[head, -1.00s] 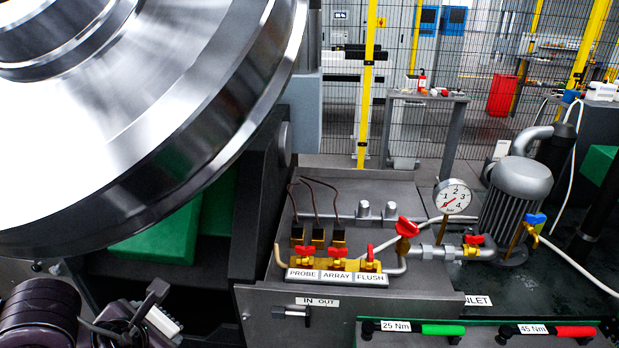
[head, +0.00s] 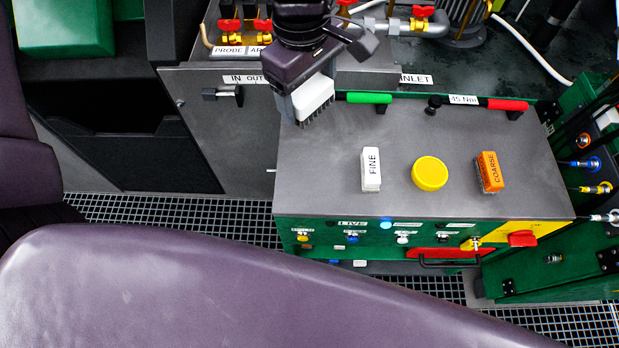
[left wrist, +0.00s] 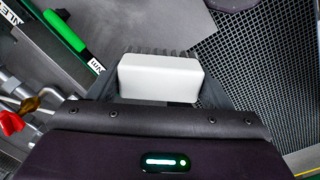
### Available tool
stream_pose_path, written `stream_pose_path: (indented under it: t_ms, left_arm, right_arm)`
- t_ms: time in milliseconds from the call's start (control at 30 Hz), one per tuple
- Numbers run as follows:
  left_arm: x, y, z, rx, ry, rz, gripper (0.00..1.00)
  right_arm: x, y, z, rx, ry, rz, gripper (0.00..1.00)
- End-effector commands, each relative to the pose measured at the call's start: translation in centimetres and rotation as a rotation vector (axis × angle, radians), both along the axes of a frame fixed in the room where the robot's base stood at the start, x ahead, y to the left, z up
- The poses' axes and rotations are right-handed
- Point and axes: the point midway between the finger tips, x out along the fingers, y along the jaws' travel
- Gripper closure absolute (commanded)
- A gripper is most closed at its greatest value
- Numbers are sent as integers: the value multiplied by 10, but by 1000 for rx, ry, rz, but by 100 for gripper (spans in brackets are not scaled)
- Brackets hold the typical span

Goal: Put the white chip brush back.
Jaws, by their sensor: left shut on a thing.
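The white chip brush (head: 314,92) has a white block body and dark bristles that point down in the head view. My left gripper (head: 303,100) is shut on it and holds it over the back left corner of the grey cabinet top (head: 325,200). I cannot tell how high it is above the top. In the left wrist view the white body (left wrist: 160,77) sits between the two dark fingers, bristles on its far side. My right gripper is not in view.
On the cabinet top are a white FINE block (head: 371,170), a yellow round tin (head: 430,174) and an orange COARSE block (head: 489,172). Green-handled (head: 368,98) and red-handled (head: 507,105) wrenches lie along its back edge. Valves (head: 262,27) stand behind. The front left top is clear.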

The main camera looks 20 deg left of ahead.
Motion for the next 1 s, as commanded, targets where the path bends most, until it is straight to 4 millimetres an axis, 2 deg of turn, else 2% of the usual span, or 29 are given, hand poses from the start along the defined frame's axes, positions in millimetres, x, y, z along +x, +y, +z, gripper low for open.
stream_pose_path:
  t_ms: [33, 167, 267, 600, 700, 800, 1000]
  left_arm:
    - [-3, -1, -1, 26, 3, -34, 46]
    - [-9, -2, -4, 52, 19, -73, 46]
    - [-11, -2, -22, 54, 27, -77, 46]
    - [-11, -2, -114, 52, 28, -74, 46]
    - [-11, -2, -136, 51, 24, -75, 46]
    - [-10, -2, -150, 51, 23, -74, 46]
    - [-10, -2, -167, 52, 22, -74, 46]
  right_arm:
    - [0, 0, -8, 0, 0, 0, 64]
    - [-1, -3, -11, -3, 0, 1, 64]
    - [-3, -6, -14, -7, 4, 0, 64]
    - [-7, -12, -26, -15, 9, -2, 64]
    - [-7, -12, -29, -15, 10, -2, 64]
    - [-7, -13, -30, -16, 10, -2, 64]
    - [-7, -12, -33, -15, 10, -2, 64]
